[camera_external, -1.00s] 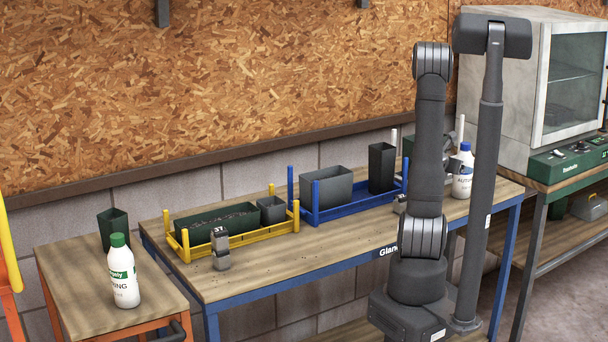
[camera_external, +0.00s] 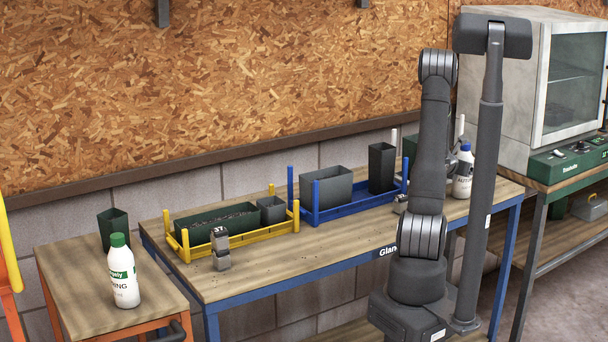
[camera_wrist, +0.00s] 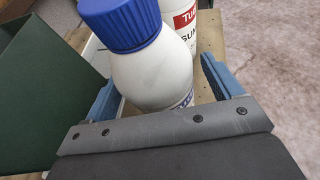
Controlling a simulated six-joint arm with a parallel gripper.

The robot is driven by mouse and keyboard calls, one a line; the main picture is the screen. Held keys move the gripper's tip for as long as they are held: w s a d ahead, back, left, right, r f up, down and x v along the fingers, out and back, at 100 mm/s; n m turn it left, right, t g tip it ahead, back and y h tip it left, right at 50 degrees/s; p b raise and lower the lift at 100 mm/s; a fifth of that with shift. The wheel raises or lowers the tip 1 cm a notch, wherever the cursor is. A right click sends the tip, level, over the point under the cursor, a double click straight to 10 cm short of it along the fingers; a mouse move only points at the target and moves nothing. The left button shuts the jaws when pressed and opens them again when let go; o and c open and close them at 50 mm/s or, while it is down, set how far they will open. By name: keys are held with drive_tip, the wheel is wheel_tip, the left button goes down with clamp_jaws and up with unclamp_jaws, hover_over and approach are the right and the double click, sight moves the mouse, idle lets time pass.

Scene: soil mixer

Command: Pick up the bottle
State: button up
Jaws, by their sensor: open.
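A white bottle with a blue cap (camera_external: 463,182) stands upright on the right end of the workbench, partly hidden by my arm. In the wrist view this bottle (camera_wrist: 150,62) is close up, its body between the two blue fingers of my gripper (camera_wrist: 160,74). The fingers are apart, one on each side; I cannot tell whether either touches the bottle. Another white bottle, with a red label (camera_wrist: 184,20), is just behind it in the wrist view. A white bottle with a green cap (camera_external: 123,278) stands on the small left table.
A dark green container (camera_wrist: 35,90) is close to the left finger. A blue rack (camera_external: 337,210) holds grey and dark containers on the bench. A yellow rack (camera_external: 190,256) holds a soil tray and a small pot. A large grey cabinet (camera_external: 505,90) stands at the right.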

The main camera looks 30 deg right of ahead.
sight(463, 154)
drive_tip(key=c, duration=1.4)
drive_tip(key=shift+c, duration=0.2)
drive_tip(key=shift+r, duration=0.1)
drive_tip(key=r, duration=0.4)
drive_tip(key=shift+s+d+r, duration=0.1)
drive_tip(key=shift+s+r, duration=0.15)
drive_tip(key=shift+r, duration=0.05)
drive_tip(key=s+r, duration=0.6)
drive_tip(key=s, duration=0.5)
drive_tip(key=shift+d+r, duration=0.3)
